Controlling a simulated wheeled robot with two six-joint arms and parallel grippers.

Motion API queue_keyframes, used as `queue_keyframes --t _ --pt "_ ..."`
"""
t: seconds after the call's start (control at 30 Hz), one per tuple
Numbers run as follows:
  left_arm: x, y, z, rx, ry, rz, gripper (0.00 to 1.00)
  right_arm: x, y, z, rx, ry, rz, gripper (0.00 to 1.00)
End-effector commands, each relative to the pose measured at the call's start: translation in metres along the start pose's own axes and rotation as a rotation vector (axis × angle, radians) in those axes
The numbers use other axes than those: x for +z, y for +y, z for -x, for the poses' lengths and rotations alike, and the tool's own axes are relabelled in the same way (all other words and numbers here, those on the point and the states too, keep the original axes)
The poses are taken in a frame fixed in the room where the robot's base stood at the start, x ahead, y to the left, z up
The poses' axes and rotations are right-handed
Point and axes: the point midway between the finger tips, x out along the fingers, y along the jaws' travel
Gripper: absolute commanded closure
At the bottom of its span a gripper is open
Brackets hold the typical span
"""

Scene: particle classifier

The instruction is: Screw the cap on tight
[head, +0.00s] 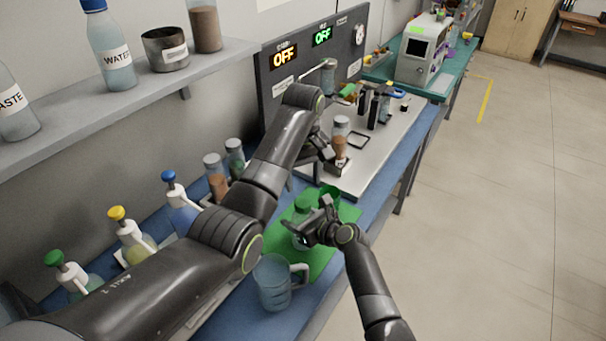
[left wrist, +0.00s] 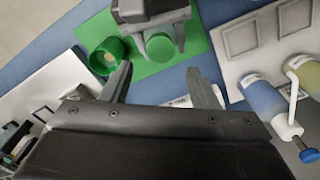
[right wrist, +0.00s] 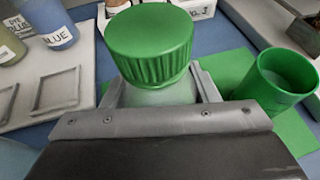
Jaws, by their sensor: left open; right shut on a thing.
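A green ribbed cap (right wrist: 150,42) sits on the mouth of a pale bottle (right wrist: 162,95) in the right wrist view. It looks level; how tight it is I cannot tell. The cap also shows in the head view (head: 303,202) and the left wrist view (left wrist: 160,47). My right gripper (head: 312,232) is shut on the bottle below the cap, over the green mat (head: 322,262). My left gripper (head: 322,156) is open and empty, above and beyond the bottle in the head view. Its fingers (left wrist: 163,82) point towards the cap, apart from it.
A green cup (right wrist: 275,80) stands on the mat beside the bottle. A clear jug (head: 273,285) stands near the front. Pump bottles (head: 128,235) and brown-filled bottles (head: 215,178) line the wall side. A metal plate with equipment (head: 375,150) lies beyond.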

Motion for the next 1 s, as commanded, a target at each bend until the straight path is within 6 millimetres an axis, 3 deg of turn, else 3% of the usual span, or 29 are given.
queue_keyframes --t 0.2,0.63,0.77,1.0 --pt "0.000 0.000 0.007 0.000 0.000 0.146 0.46 -0.001 0.000 0.000 0.001 0.001 -0.001 1.00" --pt "0.000 0.000 0.006 0.000 -0.001 0.165 0.46 -0.001 0.000 0.000 0.001 0.001 -0.001 1.00" --pt "0.000 -0.001 -0.005 -0.002 -0.002 0.165 0.46 -0.001 0.000 0.000 0.001 0.001 -0.001 1.00" --pt "0.001 -0.001 -0.042 -0.003 -0.003 0.164 0.46 -0.001 0.000 0.000 0.001 0.001 -0.001 1.00"
